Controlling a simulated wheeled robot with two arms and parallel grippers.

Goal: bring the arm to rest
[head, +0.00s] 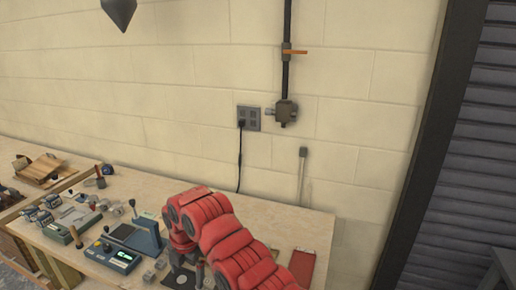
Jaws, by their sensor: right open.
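My right arm, red and segmented, comes in from the bottom of the head view and reaches over the wooden workbench (322,228). It bends downward near its far end. My right gripper (188,276) is dark, sits low below the red wrist, and is partly cut off by the bottom edge. It is open, and I see nothing held in it. The arm hides part of the bench behind it. My left gripper is not in view.
A green-grey device (72,218) and small metal parts lie farther left. A red flat item (302,266) lies right of the arm. A block wall (180,120) with an outlet (249,118) rises behind.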

